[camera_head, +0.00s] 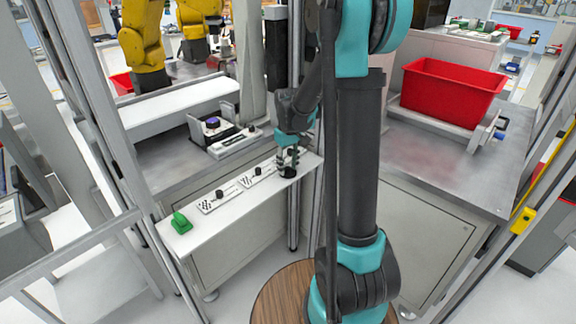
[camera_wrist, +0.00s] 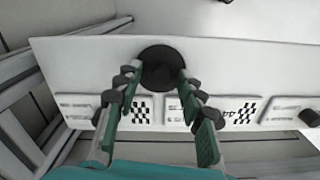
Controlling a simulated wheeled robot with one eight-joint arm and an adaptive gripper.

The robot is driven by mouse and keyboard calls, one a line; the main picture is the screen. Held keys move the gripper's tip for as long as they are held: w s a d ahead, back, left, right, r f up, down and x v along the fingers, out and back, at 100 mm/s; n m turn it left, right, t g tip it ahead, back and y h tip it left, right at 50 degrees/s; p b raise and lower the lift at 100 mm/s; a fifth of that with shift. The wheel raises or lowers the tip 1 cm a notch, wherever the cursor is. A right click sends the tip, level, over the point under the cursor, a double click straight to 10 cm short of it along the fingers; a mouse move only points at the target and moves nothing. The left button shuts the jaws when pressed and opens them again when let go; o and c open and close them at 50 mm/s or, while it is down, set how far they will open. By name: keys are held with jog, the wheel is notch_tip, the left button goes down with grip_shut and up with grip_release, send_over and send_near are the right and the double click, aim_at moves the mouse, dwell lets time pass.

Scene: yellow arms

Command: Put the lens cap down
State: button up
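The lens cap (camera_wrist: 160,66) is a round black disc, seen from above in the wrist view. My gripper (camera_wrist: 159,76) has one fingertip at each side edge of the cap, and the fingers appear closed on it. In the head view my gripper (camera_head: 288,156) points down over the right end of a narrow white shelf (camera_head: 235,222). The dark cap (camera_head: 288,172) shows just under the fingers, at or very close to the shelf surface. I cannot tell whether it touches the shelf.
Two patterned plates (camera_head: 219,198) with black knobs lie on the shelf left of my gripper. A green block (camera_head: 181,223) sits at the shelf's left end. A red bin (camera_head: 452,92) stands on the right bench. Metal frame posts (camera_head: 97,130) stand nearby.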

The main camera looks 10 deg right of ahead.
aim_at(288, 167)
notch_tip(288, 167, up, 11)
jog(key=s+d+f+m+t, duration=0.2)
jog(key=s+f, duration=0.4)
jog(key=s, duration=0.5)
jog(key=s+d+f+m+t, duration=0.2)
jog(key=s+f, duration=0.4)
jog(key=s, duration=0.5)
jog(key=shift+m, duration=0.5)
